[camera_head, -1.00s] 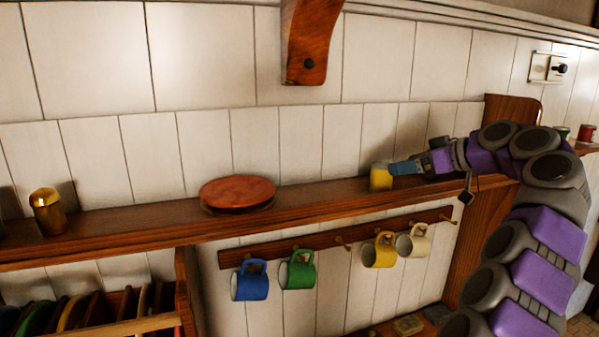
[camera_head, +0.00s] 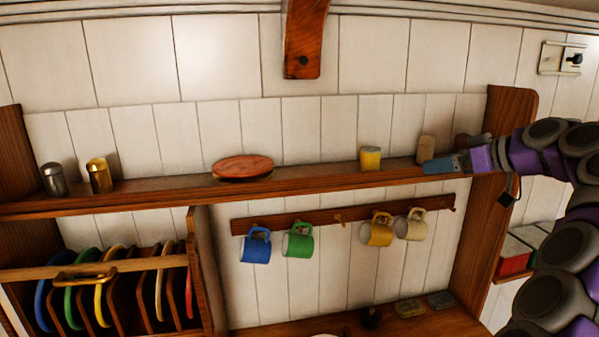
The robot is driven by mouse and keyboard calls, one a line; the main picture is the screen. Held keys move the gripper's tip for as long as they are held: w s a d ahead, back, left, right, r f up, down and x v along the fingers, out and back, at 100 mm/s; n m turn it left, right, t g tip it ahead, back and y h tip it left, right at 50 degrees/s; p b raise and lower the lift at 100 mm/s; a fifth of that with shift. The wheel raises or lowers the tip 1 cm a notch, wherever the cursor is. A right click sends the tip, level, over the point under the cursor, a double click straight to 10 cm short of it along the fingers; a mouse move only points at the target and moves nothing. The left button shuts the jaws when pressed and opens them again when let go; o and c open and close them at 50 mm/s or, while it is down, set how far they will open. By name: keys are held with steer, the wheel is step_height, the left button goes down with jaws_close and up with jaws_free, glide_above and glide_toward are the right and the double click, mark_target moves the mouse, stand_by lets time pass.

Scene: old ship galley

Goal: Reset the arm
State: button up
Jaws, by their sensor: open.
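My gripper (camera_head: 438,165) is at the right end of the wooden shelf (camera_head: 300,182), at the end of my purple and grey arm, which comes in from the right edge. Its blue-grey fingers point left and hold nothing that I can see. A yellow cup (camera_head: 370,158) stands upright on the shelf to the left of the fingertips, with a clear gap between. A tan cylinder (camera_head: 426,148) stands on the shelf just behind the fingers. I cannot tell whether the fingers touch it.
Blue (camera_head: 256,246), green (camera_head: 298,243), yellow (camera_head: 377,231) and cream (camera_head: 411,226) mugs hang below. A plate rack (camera_head: 195,270) is lower left. A wooden bracket (camera_head: 303,45) hangs above.

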steer(key=s+a+f+g+b, duration=0.1)
steer(key=a+f, duration=0.1)
steer(key=a, duration=0.5)
steer(key=s+a+f+g+b, duration=0.1)
steer(key=a+f, duration=0.1)
steer(key=a, duration=0.5)
steer(key=s+a+f+m+g+h+b, duration=0.1)
steer(key=s+a+f+g+b, duration=0.2)
steer(key=s+a+f, duration=0.6)
steer(key=s+a+f+m+g+h+b, duration=0.1)
steer(key=s+a+f+g+b, duration=0.3)
steer(key=s+a+f, duration=0.45)
steer(key=s+d+f+m+g+h+b, duration=0.1)
steer(key=s+d+f+h, duration=0.1)
steer(key=s+f, duration=0.6)
steer(key=s+d+f+m+g+h+b, duration=0.1)
steer(key=s+d+f+m+h+b, duration=0.1)
steer(key=s+d+f, duration=0.3)
steer(key=s+d+f+m+g+h+b, duration=0.1)
steer(key=s+d+f, duration=0.3)
steer(key=s+f, duration=0.8)
steer(key=shift+s+f+g+h+b, duration=0.25)
steer(key=shift+s+h+b, duration=0.2)
steer(key=shift+s, duration=0.25)
